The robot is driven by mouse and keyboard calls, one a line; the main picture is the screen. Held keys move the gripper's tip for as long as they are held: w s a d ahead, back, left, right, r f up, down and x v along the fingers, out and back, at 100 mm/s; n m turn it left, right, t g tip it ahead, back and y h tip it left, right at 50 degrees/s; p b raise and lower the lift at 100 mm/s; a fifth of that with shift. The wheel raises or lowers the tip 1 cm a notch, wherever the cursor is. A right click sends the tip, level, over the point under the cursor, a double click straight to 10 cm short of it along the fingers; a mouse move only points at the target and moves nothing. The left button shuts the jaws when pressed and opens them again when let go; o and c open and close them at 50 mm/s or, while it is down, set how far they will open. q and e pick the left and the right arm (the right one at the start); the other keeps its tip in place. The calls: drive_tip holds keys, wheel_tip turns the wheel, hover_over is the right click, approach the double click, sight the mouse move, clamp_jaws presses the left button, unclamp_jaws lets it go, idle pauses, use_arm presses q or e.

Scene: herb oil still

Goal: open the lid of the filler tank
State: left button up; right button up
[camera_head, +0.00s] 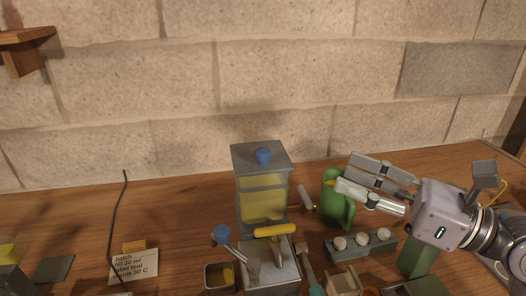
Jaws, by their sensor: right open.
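The filler tank (262,200) stands upright near the middle of the table, with yellow liquid behind its clear front. My left gripper is not in view.
A yellow bar handle (274,231) is in front of the tank. A grey rack with white knobs (361,244) stands at the right. A paper note (134,266) and a dark cable (116,215) are at the left. A stone wall is close behind. The table left of the tank is mostly clear.

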drive_tip(key=f+h, duration=0.1)
drive_tip(key=p, duration=0.5)
approach(263, 151)
drive_tip(key=shift+n, duration=0.3)
drive_tip(key=x, duration=0.9)
drive_tip(key=shift+d, duration=0.1)
drive_tip(key=shift+w+a+p, duration=0.3)
drive_tip(key=shift+w+a, duration=0.1)
drive_tip(key=shift+a, duration=0.1)
drive_tip(key=shift+c, duration=0.3)
clamp_jaws()
